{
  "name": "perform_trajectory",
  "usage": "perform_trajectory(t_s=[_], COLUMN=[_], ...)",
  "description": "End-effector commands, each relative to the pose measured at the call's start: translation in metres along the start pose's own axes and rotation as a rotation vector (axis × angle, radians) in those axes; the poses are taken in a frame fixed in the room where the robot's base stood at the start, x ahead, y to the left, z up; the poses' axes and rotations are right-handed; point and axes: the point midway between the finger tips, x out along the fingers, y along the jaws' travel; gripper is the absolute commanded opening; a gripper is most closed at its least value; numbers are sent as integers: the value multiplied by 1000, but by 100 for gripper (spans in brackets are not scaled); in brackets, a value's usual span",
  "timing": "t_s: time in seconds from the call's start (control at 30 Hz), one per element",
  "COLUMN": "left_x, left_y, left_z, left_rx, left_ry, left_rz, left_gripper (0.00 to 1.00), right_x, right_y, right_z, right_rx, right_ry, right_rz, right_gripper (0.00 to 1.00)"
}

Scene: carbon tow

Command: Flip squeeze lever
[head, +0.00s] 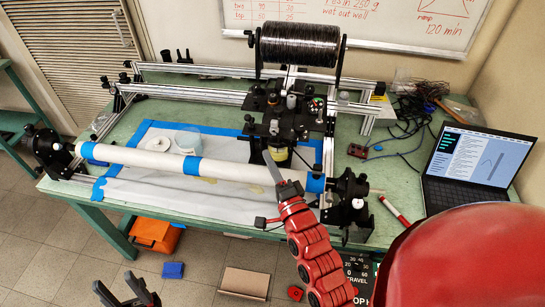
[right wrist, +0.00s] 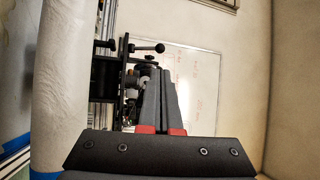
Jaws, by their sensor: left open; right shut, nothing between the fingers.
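A lever with a dark ball knob (right wrist: 159,48) sticks out to the right from the black carriage (right wrist: 110,75) in the right wrist view. In the head view the carriage (head: 296,122) stands on the rails below the black tow spool, but I cannot clearly pick out the lever there. My right gripper (head: 268,158) is in front of the carriage, just above the white tube. Its grey fingers (right wrist: 167,75) are shut and empty, below the lever in the wrist view; contact cannot be told. My left gripper (head: 136,291) is open and empty, low at the front over the floor.
The white tube (head: 150,160) with blue tape runs across the green table. A black tow spool (head: 300,43) stands above the carriage. A laptop (head: 480,165), cables (head: 415,105) and a red-white marker (head: 394,210) lie at right. An orange bin (head: 157,235) is on the floor.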

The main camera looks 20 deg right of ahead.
Motion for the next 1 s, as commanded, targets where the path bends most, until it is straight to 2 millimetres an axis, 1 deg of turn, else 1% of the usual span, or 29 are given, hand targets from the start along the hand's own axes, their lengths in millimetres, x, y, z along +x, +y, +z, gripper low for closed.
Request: perform_trajectory(t_s=[0.03,0.2,0.3,0.43,0.53,0.67,1.0], left_x=[9,24,33,43,47,50,49], left_y=[0,-1,-2,-2,-2,-2,-2], left_z=[-2,-4,-6,-7,-8,-8,-8], left_rx=[0,0,0,0,0,0,0], left_ry=[0,0,0,0,0,0,0], left_rz=[0,0,0,0,0,0,0], left_gripper=[50,50,50,50,50,50,50], right_x=[12,49,70,89,98,106,107], right_y=[-4,-6,-5,-4,-3,-2,0], right_z=[0,0,0,0,0,0,0], right_rx=[2,-2,-2,-1,-2,-1,-2], right_ry=[-2,-1,-1,-1,0,1,1], right_rz=[2,-2,0,1,0,-2,-1], right_gripper=[0,0,0,0,0,0,0])
